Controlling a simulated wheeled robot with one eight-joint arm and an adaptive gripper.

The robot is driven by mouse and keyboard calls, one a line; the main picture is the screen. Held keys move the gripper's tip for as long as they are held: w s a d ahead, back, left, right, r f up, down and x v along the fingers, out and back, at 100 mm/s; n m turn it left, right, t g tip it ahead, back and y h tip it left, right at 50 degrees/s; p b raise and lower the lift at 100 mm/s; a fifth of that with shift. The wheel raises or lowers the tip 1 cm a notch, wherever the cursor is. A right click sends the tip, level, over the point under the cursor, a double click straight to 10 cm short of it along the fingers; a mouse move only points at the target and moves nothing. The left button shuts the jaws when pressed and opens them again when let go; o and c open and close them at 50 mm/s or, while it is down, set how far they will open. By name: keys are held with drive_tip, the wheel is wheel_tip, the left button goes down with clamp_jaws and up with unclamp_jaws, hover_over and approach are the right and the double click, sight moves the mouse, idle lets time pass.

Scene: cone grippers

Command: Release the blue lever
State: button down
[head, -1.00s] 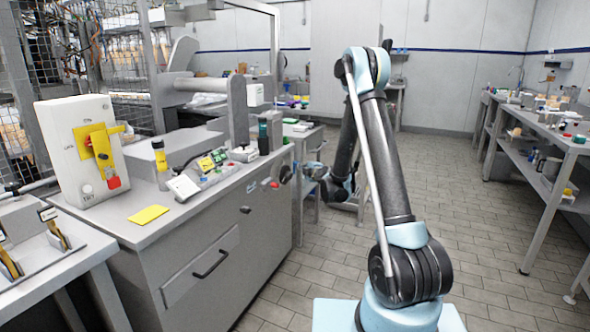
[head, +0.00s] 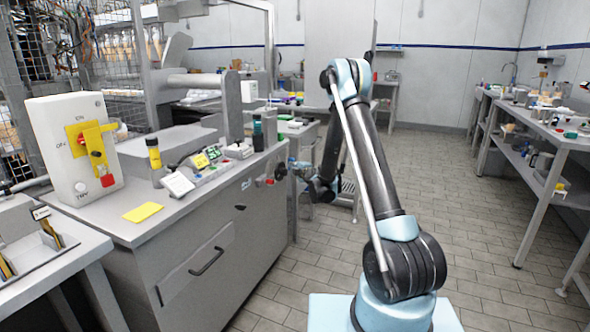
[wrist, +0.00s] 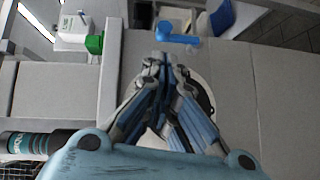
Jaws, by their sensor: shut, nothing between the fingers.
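A blue lever (wrist: 178,38) shows near the top middle of the wrist view, with a rounded blue end at its left. I cannot make it out clearly in the head view. My gripper (wrist: 163,62) is shut and empty, its fingertips just below the lever in the wrist picture. I cannot tell whether they touch it. In the head view my gripper (head: 298,168) is small and partly hidden, beside the right end of the grey cabinet. A pale round plate (wrist: 200,88) lies partly hidden behind the fingers.
The grey cabinet (head: 200,240) carries a white box (head: 75,150) with a yellow switch, a yellow card (head: 143,212) and several small devices. A dark bottle (wrist: 35,143) and a green block (wrist: 95,43) show in the wrist view. The tiled floor (head: 450,200) at right is open.

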drive_tip(key=x, duration=0.6)
drive_tip(key=shift+w+a, duration=0.2)
drive_tip(key=shift+w, duration=0.2)
drive_tip(key=shift+w+d, duration=0.1)
drive_tip(key=shift+d, duration=0.15)
